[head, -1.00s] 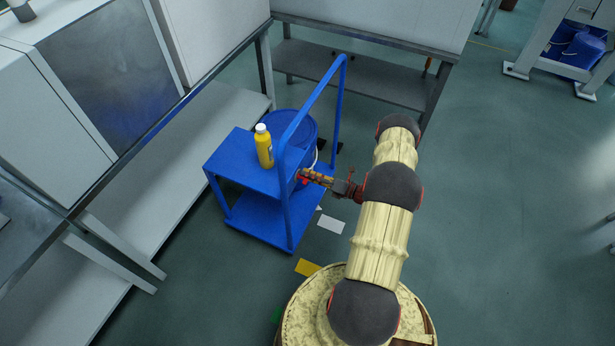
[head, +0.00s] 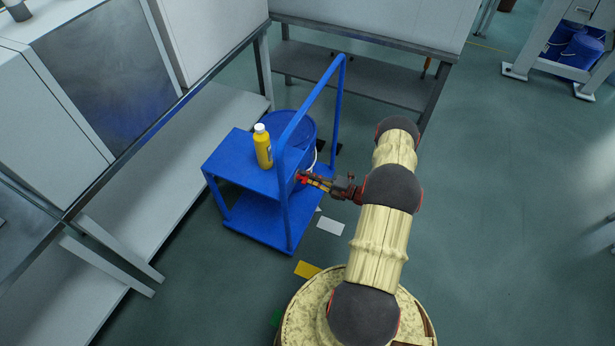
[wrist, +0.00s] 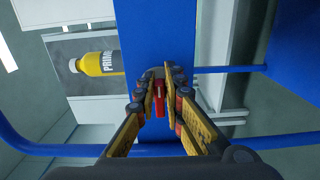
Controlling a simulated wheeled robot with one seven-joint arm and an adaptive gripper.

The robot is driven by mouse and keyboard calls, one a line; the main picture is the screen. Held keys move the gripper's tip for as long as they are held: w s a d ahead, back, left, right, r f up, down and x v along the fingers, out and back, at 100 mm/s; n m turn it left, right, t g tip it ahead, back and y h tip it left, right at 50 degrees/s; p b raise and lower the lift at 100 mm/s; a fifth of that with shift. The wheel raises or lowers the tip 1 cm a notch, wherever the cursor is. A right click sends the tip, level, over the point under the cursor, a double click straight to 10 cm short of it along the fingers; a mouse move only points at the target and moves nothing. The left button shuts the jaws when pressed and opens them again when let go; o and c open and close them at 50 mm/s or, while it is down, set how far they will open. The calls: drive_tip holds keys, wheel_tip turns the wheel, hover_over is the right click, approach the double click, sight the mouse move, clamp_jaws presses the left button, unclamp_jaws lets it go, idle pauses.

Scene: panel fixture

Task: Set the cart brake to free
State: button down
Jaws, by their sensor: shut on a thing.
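The blue cart (head: 240,163) stands left of my arm, with an upright push-handle frame on its near right side. A small red lever (wrist: 159,98) shows between my fingers in the wrist view, in front of a blue part of the cart. I take it for the brake lever; its setting and any marking cannot be read. My gripper (wrist: 160,82) is shut on the red lever, one finger on each side. In the head view my gripper (head: 303,178) reaches the cart's right side and hides most of the lever.
A yellow bottle (head: 263,147) with a white cap stands on the cart's top shelf. A blue bucket (head: 301,128) is behind the handle frame. Benches stand to the left and behind. White and yellow cards (head: 330,226) lie on the floor. Open floor is at right.

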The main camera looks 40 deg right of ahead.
drive_tip(key=shift+d+r, duration=0.15)
drive_tip(key=c, duration=2)
unclamp_jaws()
drive_tip(key=shift+o, duration=0.4)
drive_tip(key=v, duration=1.2)
